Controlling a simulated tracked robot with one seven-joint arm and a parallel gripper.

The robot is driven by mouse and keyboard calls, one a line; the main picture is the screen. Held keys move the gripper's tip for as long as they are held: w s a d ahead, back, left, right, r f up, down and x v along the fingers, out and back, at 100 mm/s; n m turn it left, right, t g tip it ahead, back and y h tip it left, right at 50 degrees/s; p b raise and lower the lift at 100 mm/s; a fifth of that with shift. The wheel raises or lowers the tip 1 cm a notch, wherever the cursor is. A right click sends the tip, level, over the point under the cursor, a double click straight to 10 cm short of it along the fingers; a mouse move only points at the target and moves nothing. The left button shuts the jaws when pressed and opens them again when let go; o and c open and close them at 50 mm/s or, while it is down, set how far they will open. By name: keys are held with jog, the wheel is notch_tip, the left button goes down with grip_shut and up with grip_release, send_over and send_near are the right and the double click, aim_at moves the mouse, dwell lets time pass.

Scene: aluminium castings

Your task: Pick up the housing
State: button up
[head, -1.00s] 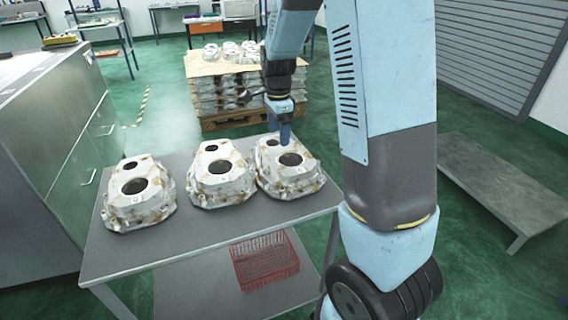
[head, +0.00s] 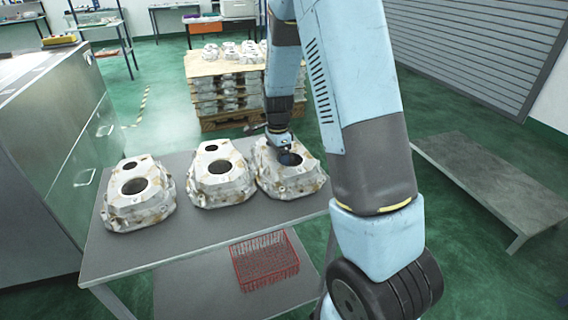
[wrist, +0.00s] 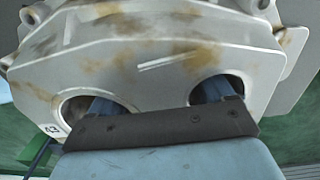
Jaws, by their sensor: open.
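Three silvery, brown-stained castings stand in a row on the grey table (head: 170,248). My gripper is at the rightmost housing (head: 300,182), which fills much of the wrist view (wrist: 150,60). My gripper (head: 287,157) points down at its top. In the wrist view, the two blue fingers of my gripper (wrist: 160,97) are apart, one at each of the two holes, with a bridge of metal between them. The fingertips are hidden inside the holes. The jaws are open and not closed on the metal. The left housing (head: 150,205) and middle housing (head: 222,188) stand apart from my gripper.
A red wire basket (head: 265,265) sits on the shelf below the tabletop. A pallet (head: 225,120) stacked with more castings stands behind. A grey cabinet (head: 50,140) is at the left, and a low grey bench (head: 490,190) at the right.

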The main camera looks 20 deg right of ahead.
jog(key=shift+f, duration=0.1)
grip_shut()
dwell(0.8)
